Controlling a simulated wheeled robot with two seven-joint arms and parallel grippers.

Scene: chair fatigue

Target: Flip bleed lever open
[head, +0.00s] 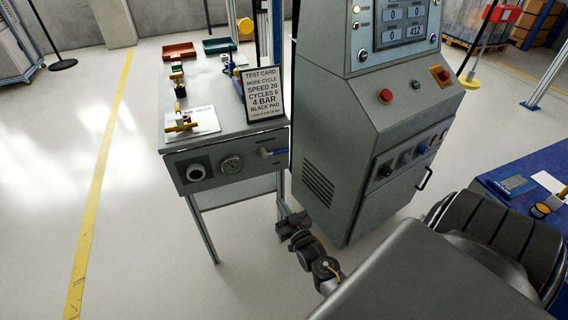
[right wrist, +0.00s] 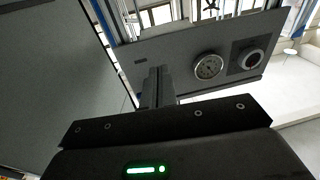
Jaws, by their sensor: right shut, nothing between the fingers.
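The bleed lever, a small blue handle (head: 272,152), sits at the right end of the grey front panel (head: 215,180) of the bench. It lies roughly level, pointing right. In the right wrist view I cannot make out the lever; my fingers cover part of the panel there. My right gripper (head: 283,212) is below and in front of the panel's right end, apart from the lever. Its fingers (right wrist: 158,88) are shut with nothing between them. My left gripper is not in view.
A round gauge (head: 231,164) and a dark knob (head: 196,172) are on the panel left of the lever. A grey control cabinet (head: 335,150) stands close on the right. A test card (head: 263,95) stands on the bench.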

